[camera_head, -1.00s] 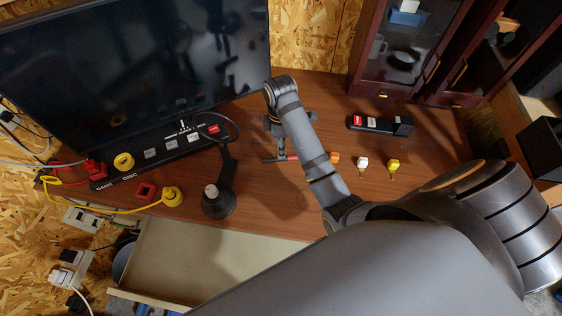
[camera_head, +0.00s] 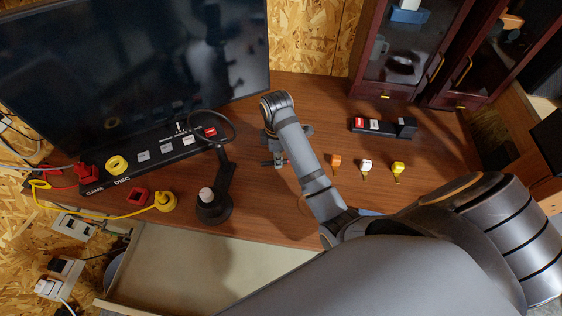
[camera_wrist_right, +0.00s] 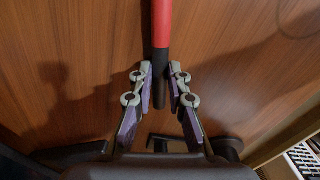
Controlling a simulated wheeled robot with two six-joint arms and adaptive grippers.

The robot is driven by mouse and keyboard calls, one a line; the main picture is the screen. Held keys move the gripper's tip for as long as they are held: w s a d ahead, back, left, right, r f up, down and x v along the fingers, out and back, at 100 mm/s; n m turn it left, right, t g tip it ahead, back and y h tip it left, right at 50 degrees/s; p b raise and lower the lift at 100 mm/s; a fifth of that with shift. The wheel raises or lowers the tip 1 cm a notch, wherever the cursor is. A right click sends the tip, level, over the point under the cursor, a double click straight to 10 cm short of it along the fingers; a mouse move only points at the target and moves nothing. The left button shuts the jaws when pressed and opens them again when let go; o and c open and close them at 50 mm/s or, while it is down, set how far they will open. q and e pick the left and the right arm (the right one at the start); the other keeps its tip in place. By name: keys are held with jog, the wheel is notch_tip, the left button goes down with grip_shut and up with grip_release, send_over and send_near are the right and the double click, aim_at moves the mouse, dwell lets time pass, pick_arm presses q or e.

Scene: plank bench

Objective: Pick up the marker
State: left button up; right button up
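The marker (camera_wrist_right: 161,25), a red rod with a black end section, lies on the brown wooden desk in the right wrist view. Its black end reaches between the two fingers of my right gripper (camera_wrist_right: 160,72). The fingers are apart, one on each side of the marker, with a narrow gap showing. In the head view my right gripper (camera_head: 274,161) is low over the desk, partly covered by my arm, and I cannot make out the marker there. My left gripper is not in view.
A black lamp-like stand (camera_head: 214,208) is left of my right gripper. A labelled black strip (camera_head: 150,154) lies before the monitor (camera_head: 130,70). Orange (camera_head: 335,160), white (camera_head: 366,166) and yellow (camera_head: 398,169) tagged keys lie right. An open drawer (camera_head: 190,265) is at the front.

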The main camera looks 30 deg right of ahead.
grip_shut()
jog(key=shift+r, duration=0.1)
jog(key=shift+r+p, duration=0.3)
jog(key=shift+p, duration=0.05)
notch_tip(320, 180, up, 3)
jog(key=shift+f+p, duration=0.1)
jog(key=shift+p, duration=1.1)
jog(key=s+a+r+p, duration=0.1)
jog(key=s+r+p, duration=0.8)
jog(key=s, duration=0.5)
jog(key=shift+a+r+p, duration=0.2)
jog(key=shift+a+p, duration=0.1)
jog(key=shift+p, duration=0.35)
